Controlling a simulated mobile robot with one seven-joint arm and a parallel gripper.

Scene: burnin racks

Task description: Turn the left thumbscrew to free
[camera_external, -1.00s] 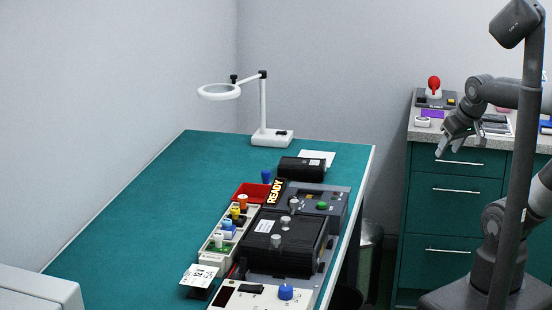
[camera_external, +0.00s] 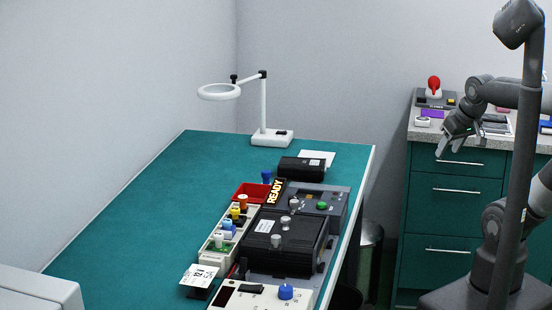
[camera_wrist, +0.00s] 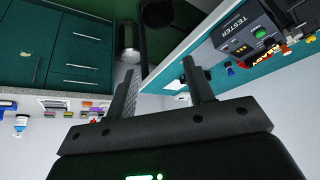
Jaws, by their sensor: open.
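A black rectangular unit (camera_external: 262,256) lies on the tester fixture on the green bench in the external view. Small silver knobs, which look like thumbscrews, stand on it: one nearer (camera_external: 276,241), one in the middle (camera_external: 285,222) and one farther (camera_external: 294,203). I cannot tell which is the left one or how each is turned. My gripper (camera_external: 441,151) is far right of the bench, in front of the drawer cabinet, touching nothing I can see. In the wrist view my gripper (camera_wrist: 160,80) has its two fingers wide apart with nothing between them. The knobs are not clear there.
The tester panel (camera_external: 335,203) has a green button and a READY sign (camera_external: 275,192). A tray of colored parts (camera_external: 217,247), a red bin (camera_external: 250,191) and a ring lamp (camera_external: 265,115) are on the bench (camera_external: 140,210). A cabinet (camera_external: 455,215) stands at right. Open floor is narrow between.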

